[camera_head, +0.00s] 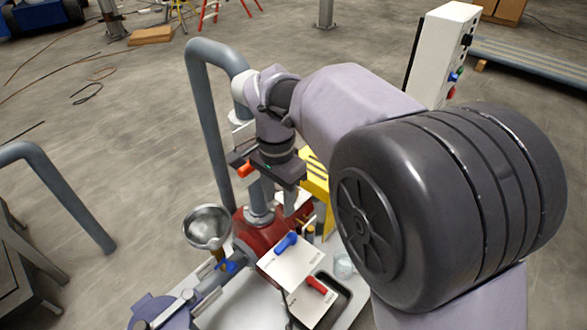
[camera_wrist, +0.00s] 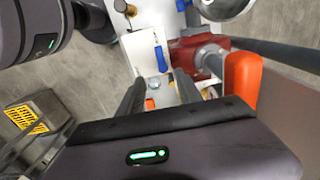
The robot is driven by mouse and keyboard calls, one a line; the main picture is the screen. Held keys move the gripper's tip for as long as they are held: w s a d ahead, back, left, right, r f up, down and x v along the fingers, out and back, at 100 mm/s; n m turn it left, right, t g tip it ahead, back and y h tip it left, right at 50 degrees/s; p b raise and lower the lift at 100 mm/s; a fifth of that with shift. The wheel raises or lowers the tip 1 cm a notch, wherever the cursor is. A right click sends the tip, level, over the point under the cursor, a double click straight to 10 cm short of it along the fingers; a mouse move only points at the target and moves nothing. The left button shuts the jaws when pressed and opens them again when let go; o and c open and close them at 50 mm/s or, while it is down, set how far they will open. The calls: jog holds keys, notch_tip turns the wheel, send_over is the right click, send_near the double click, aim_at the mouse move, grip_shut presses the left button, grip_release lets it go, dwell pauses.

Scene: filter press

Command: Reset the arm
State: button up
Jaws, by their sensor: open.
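My arm reaches in from the right in the head view and bends down over the filter press. My gripper (camera_head: 288,203) points downward above the press's red body (camera_head: 262,236). In the wrist view two dark fingers of my gripper (camera_wrist: 160,88) show apart, with nothing between them. The red body also shows in the wrist view (camera_wrist: 213,54). A white plate with a blue handle (camera_head: 287,242) and another with a red handle (camera_head: 317,285) are just below my gripper, apart from it. My gripper partly hides the parts beneath it.
A metal funnel bowl (camera_head: 207,226) stands left of the red body. A tall grey pipe (camera_head: 205,120) rises beside my arm. A white control box (camera_head: 440,50) with buttons stands behind at right. A grey bent rail (camera_head: 60,190) is at left. The floor behind is mostly open.

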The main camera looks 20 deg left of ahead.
jog(key=shift+d, duration=0.1)
jog(key=s+d+r+t+y+b, duration=0.1)
jog(key=s+d+b, duration=0.25)
jog(key=d, duration=0.65)
jog(key=s+d+r+t+y+b, duration=0.15)
jog(key=d+b, duration=0.25)
jog(key=d, duration=0.5)
jog(key=s+d+f+t+b, duration=0.3)
jog(key=s+d+f, duration=0.2)
jog(key=s+d, duration=0.3)
jog(key=s, duration=0.2)
jog(key=shift+s+d+f+b, duration=0.2)
jog(key=shift+s+f+b, duration=0.1)
jog(key=shift+f+b, duration=0.05)
jog(key=shift+h, duration=0.25)
